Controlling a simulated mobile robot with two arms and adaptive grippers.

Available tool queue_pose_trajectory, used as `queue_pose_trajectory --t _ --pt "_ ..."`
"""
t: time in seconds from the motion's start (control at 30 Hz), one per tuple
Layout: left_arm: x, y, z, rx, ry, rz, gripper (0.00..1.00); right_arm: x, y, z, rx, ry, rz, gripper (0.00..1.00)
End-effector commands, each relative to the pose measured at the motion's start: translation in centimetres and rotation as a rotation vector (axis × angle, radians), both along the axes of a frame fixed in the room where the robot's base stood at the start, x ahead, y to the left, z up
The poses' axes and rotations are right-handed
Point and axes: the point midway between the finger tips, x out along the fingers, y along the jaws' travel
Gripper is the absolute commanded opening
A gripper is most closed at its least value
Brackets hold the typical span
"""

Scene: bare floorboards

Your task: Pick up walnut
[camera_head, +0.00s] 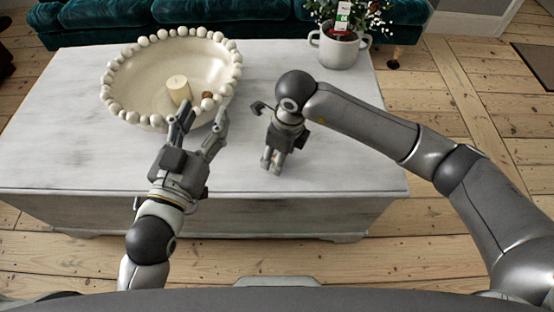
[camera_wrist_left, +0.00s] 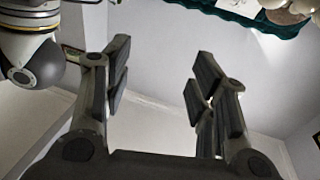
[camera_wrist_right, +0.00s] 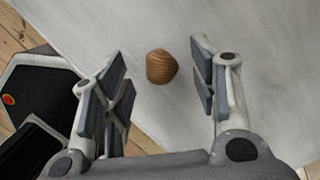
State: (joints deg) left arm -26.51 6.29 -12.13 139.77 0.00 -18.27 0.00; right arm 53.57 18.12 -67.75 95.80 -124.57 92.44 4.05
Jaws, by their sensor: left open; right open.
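The walnut (camera_wrist_right: 161,67), brown and ridged, lies on the white table in the right wrist view. It is between the lines of my right gripper's two fingers, beyond their tips. I cannot make it out in the head view, where my right gripper (camera_head: 272,162) points down over the table and may hide it. My right gripper is open and empty. My left gripper (camera_head: 204,114) is open and empty at the near rim of the bowl, and its fingers also show in the left wrist view (camera_wrist_left: 163,52).
A cream bowl (camera_head: 215,55) with a beaded rim stands at the table's back left, holding a candle (camera_head: 178,88) and a small brown item (camera_head: 207,95). A white flower pot (camera_head: 339,48) stands at the back right. The white table (camera_head: 80,165) is clear at front left.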

Motion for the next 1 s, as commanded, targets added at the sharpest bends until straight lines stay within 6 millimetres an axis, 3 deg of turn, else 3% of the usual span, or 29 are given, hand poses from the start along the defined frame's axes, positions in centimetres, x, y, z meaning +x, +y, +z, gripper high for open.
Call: queue_pose_trajectory --t 0.2,0.43,0.7,1.0 --pt "-0.1 -0.2 1.4 -0.02 -0.074 -0.004 0.53 0.1 0.2 -1.1 0.001 0.0 0.002 0.54" --pt "-0.1 -0.2 1.5 -0.021 -0.078 -0.004 0.53 0.1 0.2 -1.1 0.001 -0.001 0.002 0.54" --pt "-0.1 -0.2 1.5 -0.021 -0.077 -0.004 0.53 0.1 0.2 -1.0 0.001 -0.001 0.001 0.19" --pt "-0.1 -0.2 1.5 -0.02 -0.076 -0.004 0.53 0.1 0.2 -1.0 0.001 -0.001 0.001 0.17"
